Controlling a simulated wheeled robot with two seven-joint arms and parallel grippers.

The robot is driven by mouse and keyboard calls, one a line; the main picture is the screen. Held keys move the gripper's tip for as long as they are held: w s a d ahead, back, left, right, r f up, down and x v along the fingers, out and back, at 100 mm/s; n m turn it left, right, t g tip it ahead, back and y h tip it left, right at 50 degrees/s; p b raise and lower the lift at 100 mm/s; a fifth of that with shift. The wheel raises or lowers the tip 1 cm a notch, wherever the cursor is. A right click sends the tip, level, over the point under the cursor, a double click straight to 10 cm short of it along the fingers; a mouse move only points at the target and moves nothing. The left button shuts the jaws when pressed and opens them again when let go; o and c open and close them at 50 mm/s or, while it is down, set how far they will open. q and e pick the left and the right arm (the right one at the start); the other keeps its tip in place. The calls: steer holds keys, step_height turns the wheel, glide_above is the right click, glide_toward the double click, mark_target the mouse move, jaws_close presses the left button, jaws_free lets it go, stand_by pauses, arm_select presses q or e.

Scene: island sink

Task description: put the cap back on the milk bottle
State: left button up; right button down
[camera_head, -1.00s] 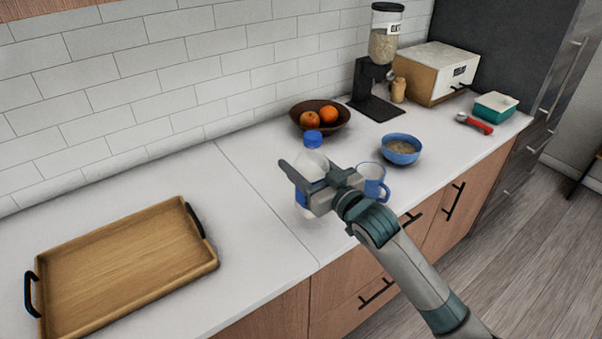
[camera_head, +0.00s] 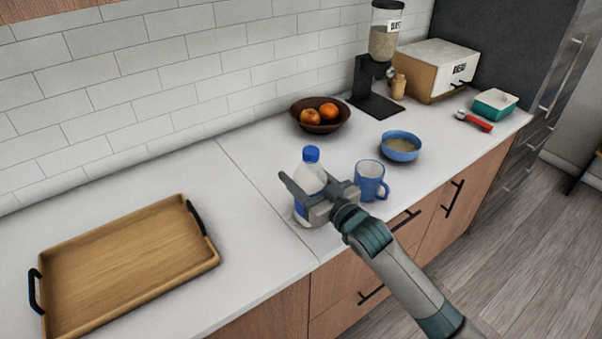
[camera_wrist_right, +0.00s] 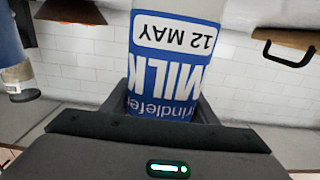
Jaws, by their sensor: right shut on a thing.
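The milk bottle (camera_head: 309,176) stands upright on the white counter in the head view, with a blue cap (camera_head: 311,154) on its top. Its blue and white label (camera_wrist_right: 175,65) fills the middle of the right wrist view, upside down, reading MILK and 12 MAY. My right gripper (camera_head: 306,196) is shut on the bottle's body, well below the cap. The fingers hide part of the bottle, and I cannot tell how firmly the cap is seated. My left gripper is not in view.
A blue mug (camera_head: 370,181) stands close to the right of my gripper. A blue bowl of food (camera_head: 401,149) and a brown fruit bowl (camera_head: 320,117) are behind. A wooden tray (camera_head: 125,262) lies at the left. The counter between tray and bottle is clear.

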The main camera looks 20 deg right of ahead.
mark_target(319, 192)
steer(key=c, duration=0.7)
jaws_free()
steer(key=shift+f, duration=0.1)
steer(key=shift+c, duration=0.2)
steer(key=shift+s, duration=0.15)
steer(key=b+v, duration=0.2)
steer(key=v, duration=0.7)
steer(key=shift+s+d+b, duration=0.15)
steer(key=shift+s+b, duration=0.15)
steer(key=shift+v, duration=1.05)
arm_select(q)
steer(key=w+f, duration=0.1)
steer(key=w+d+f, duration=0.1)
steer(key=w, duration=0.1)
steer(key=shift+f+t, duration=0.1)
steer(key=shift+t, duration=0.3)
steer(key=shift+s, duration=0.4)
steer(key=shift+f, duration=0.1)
